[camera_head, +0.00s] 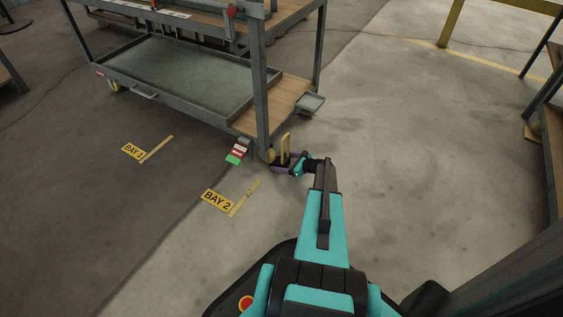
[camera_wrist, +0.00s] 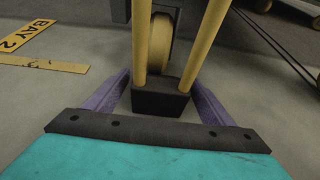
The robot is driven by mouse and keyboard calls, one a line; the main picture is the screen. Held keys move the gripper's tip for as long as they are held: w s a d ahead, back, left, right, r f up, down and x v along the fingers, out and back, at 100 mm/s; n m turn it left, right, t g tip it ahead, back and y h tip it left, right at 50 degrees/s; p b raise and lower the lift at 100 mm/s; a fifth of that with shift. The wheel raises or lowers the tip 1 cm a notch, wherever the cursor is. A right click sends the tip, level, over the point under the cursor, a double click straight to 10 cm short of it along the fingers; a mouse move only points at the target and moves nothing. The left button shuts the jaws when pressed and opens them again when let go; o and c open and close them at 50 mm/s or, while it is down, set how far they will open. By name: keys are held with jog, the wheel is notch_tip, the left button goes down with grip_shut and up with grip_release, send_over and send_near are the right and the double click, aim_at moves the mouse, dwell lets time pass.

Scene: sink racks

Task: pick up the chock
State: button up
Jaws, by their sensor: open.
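The chock is a dark block with an upright yellow handle (camera_head: 286,146), standing on the floor against a yellow cart wheel (camera_head: 267,155). In the wrist view the dark block (camera_wrist: 160,101) sits just ahead of my gripper, and the two yellow handle posts rise out of the top of the picture. My gripper (camera_wrist: 161,84) is open, with one purple finger on each side of the block. A gap shows between the block and the fingers. In the head view my gripper (camera_head: 290,162) is low beside the wheel, and my wrist partly hides the block.
A grey cart (camera_head: 180,85) with a shelf tray and wooden deck stands over the wheel; its corner post (camera_head: 259,85) rises close to my gripper. Floor labels BAY 1 (camera_head: 133,151) and BAY 2 (camera_head: 217,201) lie at left. Open floor lies to the right.

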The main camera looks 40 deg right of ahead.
aim_at(282, 157)
jog(key=shift+c, duration=0.6)
jog(key=c, duration=1.8)
jog(key=shift+r, duration=0.1)
grip_shut()
jog(key=shift+r, duration=0.1)
jog(key=shift+r+p, duration=0.95)
jog(key=shift+r, duration=0.5)
jog(key=s+a+p, duration=0.1)
jog(key=s+a, duration=0.2)
jog(key=s+a+r+p, duration=0.1)
jog(key=s+a+p, duration=0.1)
jog(key=s+a, duration=0.1)
jog(key=s+a+r+p, duration=0.1)
jog(key=s+a, duration=0.3)
jog(key=shift+s+p, duration=0.3)
jog(key=shift+s, duration=0.05)
jog(key=shift+s+a, duration=0.45)
jog(key=shift+s, duration=0.05)
